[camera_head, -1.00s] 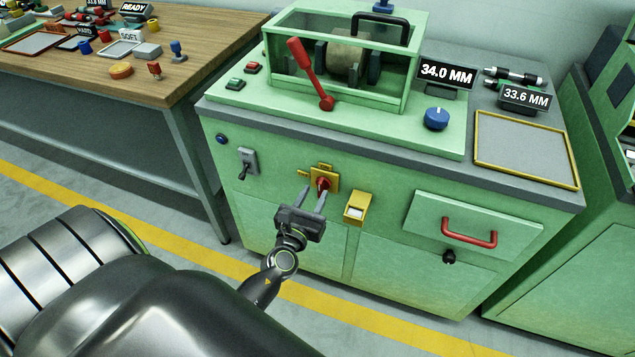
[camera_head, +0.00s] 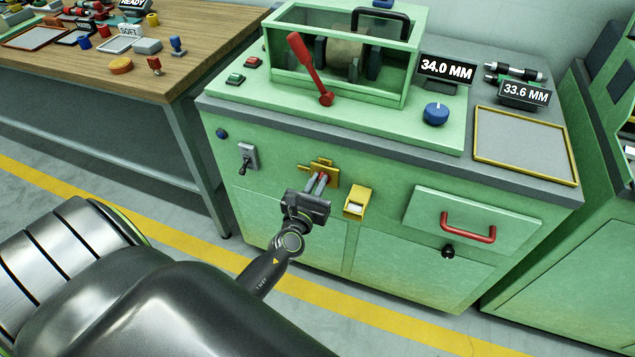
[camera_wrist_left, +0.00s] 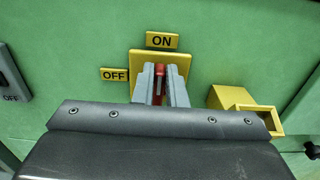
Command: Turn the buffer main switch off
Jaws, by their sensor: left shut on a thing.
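The main switch is a red handle (camera_wrist_left: 159,78) on a yellow plate (camera_wrist_left: 182,62) on the front of the green machine. In the left wrist view an ON label (camera_wrist_left: 162,40) sits above the plate and an OFF label (camera_wrist_left: 114,74) sits to its left. The handle points up toward ON. My left gripper (camera_head: 318,182) is shut on the red handle, one finger on each side; its fingers also show in the left wrist view (camera_wrist_left: 159,74). They hide part of the handle and plate. My right gripper is not in view.
A yellow box (camera_head: 357,201) juts out just right of the switch. A toggle switch (camera_head: 247,158) is to its left. A drawer with a red handle (camera_head: 467,228) is further right. A wooden table (camera_head: 200,40) stands at the left.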

